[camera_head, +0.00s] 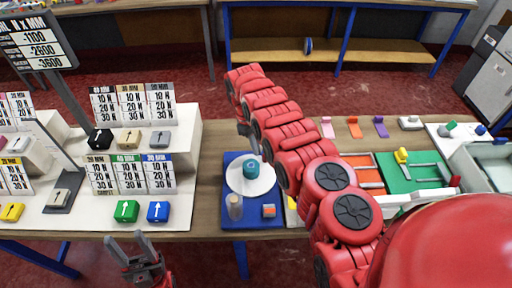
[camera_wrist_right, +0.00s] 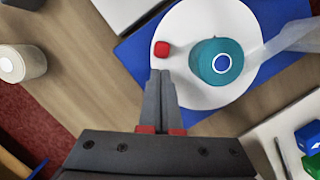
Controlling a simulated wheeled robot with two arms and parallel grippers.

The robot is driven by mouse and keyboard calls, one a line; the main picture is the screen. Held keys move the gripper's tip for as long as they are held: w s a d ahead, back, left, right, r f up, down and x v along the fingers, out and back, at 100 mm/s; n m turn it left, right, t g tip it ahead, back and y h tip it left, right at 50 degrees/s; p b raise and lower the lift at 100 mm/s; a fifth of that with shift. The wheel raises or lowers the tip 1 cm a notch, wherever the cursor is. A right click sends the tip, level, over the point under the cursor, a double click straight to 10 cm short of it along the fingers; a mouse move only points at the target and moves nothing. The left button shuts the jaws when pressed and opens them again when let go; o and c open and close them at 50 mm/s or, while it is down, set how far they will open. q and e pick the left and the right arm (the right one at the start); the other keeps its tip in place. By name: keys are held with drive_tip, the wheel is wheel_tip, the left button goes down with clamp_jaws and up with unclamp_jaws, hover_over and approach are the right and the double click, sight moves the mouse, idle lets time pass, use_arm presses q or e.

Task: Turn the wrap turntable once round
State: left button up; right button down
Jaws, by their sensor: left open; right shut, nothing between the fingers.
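The wrap turntable is a white disc (camera_head: 238,182) on a blue base (camera_head: 230,219), in the middle of the table. The white disc (camera_wrist_right: 190,22) fills the upper part of the right wrist view. It carries a teal roll (camera_head: 251,170) and, near its rim, a red knob (camera_wrist_right: 162,48). My right gripper (camera_wrist_right: 161,74) is shut and empty, its tips at the disc's rim close to the knob; I cannot tell whether they touch it. In the head view my right arm partly covers this area. My left gripper (camera_head: 130,245) is open and empty in front of the table's near edge.
A translucent strip (camera_wrist_right: 293,36) runs off the teal roll. A pale cylinder (camera_head: 235,207) and a small orange-and-grey block (camera_head: 268,211) stand at the base's front. Signs and arrow blocks, green (camera_head: 126,211) and blue (camera_head: 158,211), are at left. Coloured trays are at right.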

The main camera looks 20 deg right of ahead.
drive_tip(key=shift+s+d+r, duration=0.15)
drive_tip(key=shift+s+r, duration=0.05)
drive_tip(key=shift+s, duration=0.1)
drive_tip(key=shift+d+f+m+p, duration=0.1)
drive_tip(key=shift+d+m+p, duration=0.1)
drive_tip(key=shift+m+p, duration=0.3)
drive_tip(key=shift+s+d+m, duration=0.15)
drive_tip(key=shift+s+m, duration=0.05)
drive_tip(key=shift+m, duration=0.2)
drive_tip(key=shift+d+y, duration=0.1)
drive_tip(key=shift+y, duration=0.2)
drive_tip(key=shift+s+d+m, duration=0.15)
drive_tip(key=shift+s+m, duration=0.05)
drive_tip(key=shift+m, duration=0.3)
